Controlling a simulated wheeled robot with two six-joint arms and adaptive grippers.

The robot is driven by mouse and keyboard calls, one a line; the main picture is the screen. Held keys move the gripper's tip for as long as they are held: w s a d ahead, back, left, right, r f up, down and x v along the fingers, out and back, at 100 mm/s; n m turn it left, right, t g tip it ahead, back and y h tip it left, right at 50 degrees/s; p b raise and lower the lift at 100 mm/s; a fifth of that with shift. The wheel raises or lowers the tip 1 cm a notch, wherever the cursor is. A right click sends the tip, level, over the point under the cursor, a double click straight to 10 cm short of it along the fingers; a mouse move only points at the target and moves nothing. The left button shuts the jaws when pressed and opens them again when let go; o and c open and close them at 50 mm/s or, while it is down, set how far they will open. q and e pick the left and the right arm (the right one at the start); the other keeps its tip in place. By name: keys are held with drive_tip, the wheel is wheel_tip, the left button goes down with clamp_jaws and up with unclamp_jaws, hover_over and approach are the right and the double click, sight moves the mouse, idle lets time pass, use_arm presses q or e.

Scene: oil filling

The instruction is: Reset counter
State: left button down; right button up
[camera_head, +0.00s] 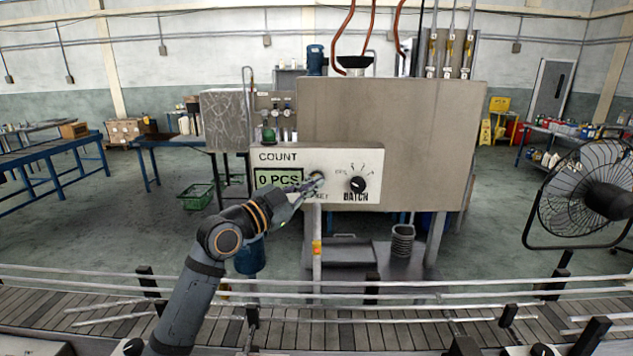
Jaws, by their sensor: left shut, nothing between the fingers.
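The counter panel (330,157) is a pale box on the front of the filling machine. Its display (277,178) reads "0 PCS" under the word COUNT. A black batch knob (358,184) sits on its right part. The reset button (317,175) is left of the knob, with its label partly covered by my gripper. My left gripper (314,184) is shut and empty, with its fingertips at the button. I cannot tell whether they touch it. My right gripper is not in view.
A slatted conveyor (370,335) with metal guide rails (450,289) runs across the front below the panel. A black fan (590,195) stands at the right. A green crate (197,196) lies on the floor at the left. Open floor lies on both sides of the machine.

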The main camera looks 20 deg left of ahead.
use_arm(q)
drive_tip(key=shift+s, duration=0.15)
drive_tip(key=shift+s+d, duration=0.25)
drive_tip(key=shift+s, duration=0.5)
drive_tip(key=s, duration=0.2)
drive_tip(key=s+d, duration=0.1)
drive_tip(key=s, duration=0.1)
drive_tip(key=shift+s+d, duration=0.2)
drive_tip(key=shift+s, duration=0.2)
drive_tip(key=shift+f, duration=0.1)
